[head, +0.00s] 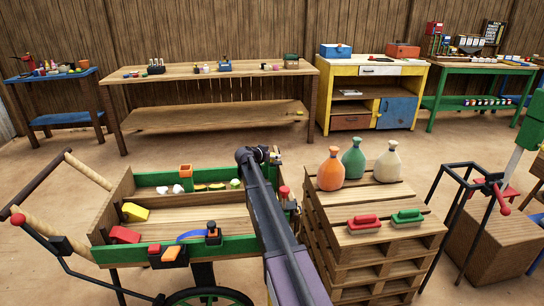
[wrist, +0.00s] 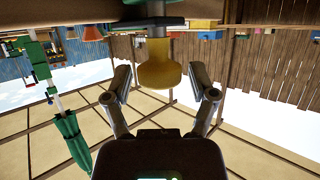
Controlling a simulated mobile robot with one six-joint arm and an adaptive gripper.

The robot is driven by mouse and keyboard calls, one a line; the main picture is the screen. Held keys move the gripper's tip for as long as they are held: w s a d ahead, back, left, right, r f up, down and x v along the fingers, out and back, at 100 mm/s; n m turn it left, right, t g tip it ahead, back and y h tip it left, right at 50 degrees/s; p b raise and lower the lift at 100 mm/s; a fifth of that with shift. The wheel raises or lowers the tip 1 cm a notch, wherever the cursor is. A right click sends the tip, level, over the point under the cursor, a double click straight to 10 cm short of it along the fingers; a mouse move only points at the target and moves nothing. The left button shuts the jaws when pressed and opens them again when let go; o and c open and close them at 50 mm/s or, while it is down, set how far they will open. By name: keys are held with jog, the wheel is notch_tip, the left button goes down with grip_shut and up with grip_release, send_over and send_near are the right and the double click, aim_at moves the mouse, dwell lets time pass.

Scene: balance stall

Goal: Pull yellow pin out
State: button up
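The yellow pin (wrist: 159,68) shows in the wrist view as a rounded, wide-ended yellow piece. My gripper (wrist: 160,80) is open, with one finger on each side of the yellow pin. Gaps show between the pin and both fingers, so neither touches it. In the head view my gripper (head: 262,156) is at the right end of the wooden cart (head: 170,218). The arm hides part of the cart there, and I cannot make out the pin in that view.
Right of my arm, a pallet stack (head: 345,240) bears an orange bottle (head: 330,172), other bottles and two handled blocks. A black stand (head: 462,205) is farther right. A long wooden table (head: 210,72) is behind, with open floor before it. A green umbrella (wrist: 74,140) shows in the wrist view.

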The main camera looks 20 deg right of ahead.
grip_shut()
notch_tip(320, 180, up, 4)
jog(key=p, duration=0.4)
jog(key=shift+r, duration=0.2)
jog(key=shift+w, duration=0.1)
jog(key=shift+o, duration=2)
grip_release()
jog(key=shift+f, duration=0.2)
